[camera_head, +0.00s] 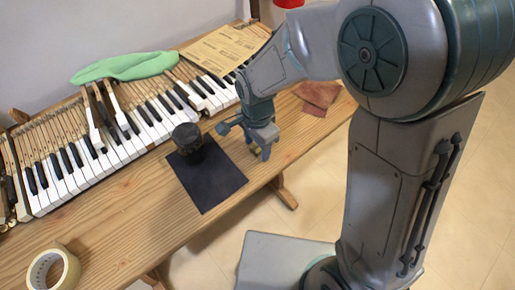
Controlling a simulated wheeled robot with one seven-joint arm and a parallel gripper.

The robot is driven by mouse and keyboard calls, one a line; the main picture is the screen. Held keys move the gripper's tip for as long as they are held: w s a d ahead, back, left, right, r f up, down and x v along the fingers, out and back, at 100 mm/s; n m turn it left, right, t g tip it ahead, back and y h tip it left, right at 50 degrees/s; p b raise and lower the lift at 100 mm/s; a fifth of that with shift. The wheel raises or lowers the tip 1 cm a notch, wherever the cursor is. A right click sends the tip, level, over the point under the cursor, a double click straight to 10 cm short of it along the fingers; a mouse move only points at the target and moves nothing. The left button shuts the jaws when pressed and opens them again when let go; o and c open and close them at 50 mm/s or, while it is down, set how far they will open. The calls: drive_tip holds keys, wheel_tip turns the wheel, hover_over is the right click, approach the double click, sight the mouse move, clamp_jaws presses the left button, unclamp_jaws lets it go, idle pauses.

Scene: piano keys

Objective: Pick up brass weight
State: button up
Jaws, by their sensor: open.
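A dark knobbed cylinder (187,138) stands on the far end of a black mat (211,187) in front of the piano keys. It looks dark, not brass-coloured, and I cannot tell whether it is the brass weight. No clearly brass-coloured weight shows. My gripper (259,153) is open and points down beside the mat's right edge, to the right of the dark cylinder and apart from it. Nothing shows between its fingers.
A row of piano keys (128,146) runs along the bench, some lifted out. A green cloth (125,67) and a printed sheet (224,50) lie on it. A tape roll (53,270) is at front left, sandpaper-like reddish pieces (318,95) at right. Bare wood (125,225) lies left of the mat.

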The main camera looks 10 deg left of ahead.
drive_tip(key=c, duration=1.1)
drive_tip(key=shift+c, duration=0.2)
drive_tip(key=shift+r, duration=0.15)
drive_tip(key=shift+r, duration=0.35)
drive_tip(key=r, duration=0.2)
drive_tip(key=d+r, duration=0.1)
drive_tip(key=r, duration=0.1)
drive_tip(key=d+r, duration=0.6)
drive_tip(key=d, duration=0.4)
drive_tip(key=shift+s+d+p, duration=0.35)
drive_tip(key=shift+s+p, duration=0.05)
